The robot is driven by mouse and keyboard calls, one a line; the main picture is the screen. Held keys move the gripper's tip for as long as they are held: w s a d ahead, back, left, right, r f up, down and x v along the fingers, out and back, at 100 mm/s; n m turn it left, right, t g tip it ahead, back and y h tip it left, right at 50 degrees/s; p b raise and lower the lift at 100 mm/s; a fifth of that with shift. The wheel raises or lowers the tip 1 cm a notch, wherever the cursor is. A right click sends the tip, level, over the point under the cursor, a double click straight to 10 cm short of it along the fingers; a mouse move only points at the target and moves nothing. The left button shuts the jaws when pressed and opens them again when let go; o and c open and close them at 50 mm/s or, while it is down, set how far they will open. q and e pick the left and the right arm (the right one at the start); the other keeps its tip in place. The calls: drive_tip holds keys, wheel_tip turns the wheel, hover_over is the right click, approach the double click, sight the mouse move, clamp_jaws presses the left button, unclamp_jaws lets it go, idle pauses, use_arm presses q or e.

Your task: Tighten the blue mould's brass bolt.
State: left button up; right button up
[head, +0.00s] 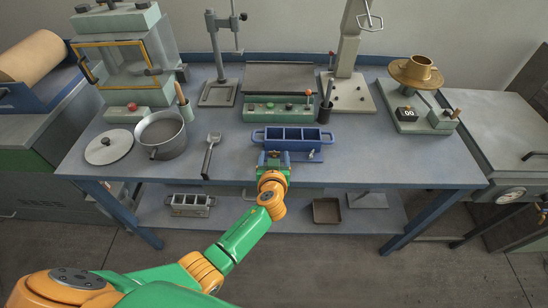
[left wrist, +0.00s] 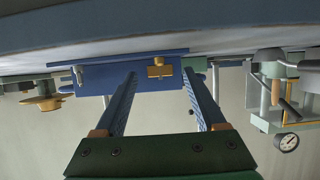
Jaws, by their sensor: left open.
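The blue mould (head: 291,138), an open three-gang box with end handles, stands near the bench's front edge. In the left wrist view, which looks upside down, its blue side (left wrist: 110,78) shows with the brass bolt (left wrist: 160,68) on it. A silver bolt (left wrist: 79,74) sits further along that side; it also shows in the head view (head: 311,155). My left gripper (head: 273,158) is open at the mould's front. In the left wrist view its two fingertips appear either side of the brass bolt, with nothing gripped. The gripper hides the brass bolt in the head view.
The bench (head: 380,165) is clear right of the mould. A scoop (head: 211,152), a steel pot (head: 162,135) and a lid (head: 108,147) lie left. A green control box (head: 278,110) stands behind the mould. A brass-topped device (head: 415,72) stands far right.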

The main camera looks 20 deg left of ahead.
use_arm(q)
drive_tip(key=shift+w, duration=0.15)
drive_tip(key=shift+c, duration=1.1)
clamp_jaws()
